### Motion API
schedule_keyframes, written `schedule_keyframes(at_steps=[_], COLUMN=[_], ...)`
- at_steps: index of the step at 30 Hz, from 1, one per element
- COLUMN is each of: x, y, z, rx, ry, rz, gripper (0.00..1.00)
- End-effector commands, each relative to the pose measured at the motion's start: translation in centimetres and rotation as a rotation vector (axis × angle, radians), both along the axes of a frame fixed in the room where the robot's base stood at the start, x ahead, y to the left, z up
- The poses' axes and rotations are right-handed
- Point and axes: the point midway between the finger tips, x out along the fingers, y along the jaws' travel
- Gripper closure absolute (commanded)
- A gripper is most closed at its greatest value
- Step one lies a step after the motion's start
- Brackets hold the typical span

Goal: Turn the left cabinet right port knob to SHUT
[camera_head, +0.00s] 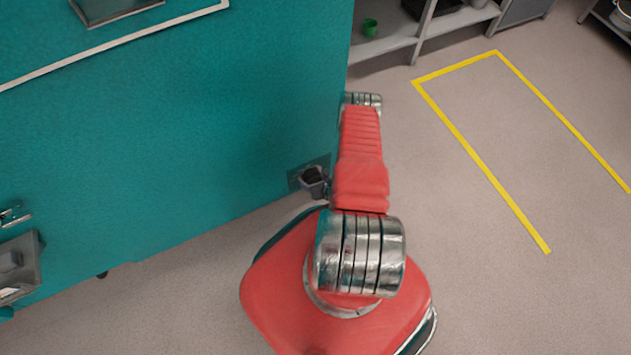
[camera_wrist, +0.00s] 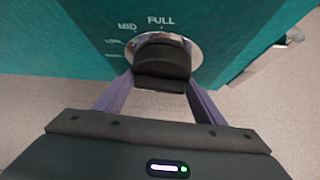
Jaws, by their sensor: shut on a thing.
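In the wrist view, a black knob (camera_wrist: 162,62) sits on a round silver plate (camera_wrist: 195,53) on the teal cabinet face (camera_wrist: 65,35). Above it I read FULL, and MID to the upper left. Two smaller marks lower on the left are blurred. My gripper (camera_wrist: 160,83) has its purple fingers on both sides of the knob and is shut on it. I cannot make out which mark the knob points to. In the head view, my red arm reaches to the right end of the teal cabinet (camera_head: 200,130), and the grip is not clear there.
A small grey plate with a dark cup-like part (camera_head: 314,182) is low on the cabinet beside my arm. A grey shelf (camera_head: 385,42) with a green cup (camera_head: 370,27) stands behind. Open floor with a yellow line (camera_head: 480,165) lies to the right.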

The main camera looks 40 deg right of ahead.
Motion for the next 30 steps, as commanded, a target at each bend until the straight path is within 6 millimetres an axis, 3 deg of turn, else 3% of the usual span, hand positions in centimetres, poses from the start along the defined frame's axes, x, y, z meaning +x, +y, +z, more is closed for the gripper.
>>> schedule_keyframes(at_steps=[10,27,28,30], x=[0.14,0.16,0.17,0.16], y=[-0.24,-0.41,-0.41,-0.39], z=[0.08,0.15,0.15,0.16], rx=[-0.138,-0.168,-0.168,-0.168], ry=[0.036,0.042,0.042,0.042], rz=[-0.006,-0.008,-0.008,-0.008], gripper=[0.59,0.59,0.35,0.30])
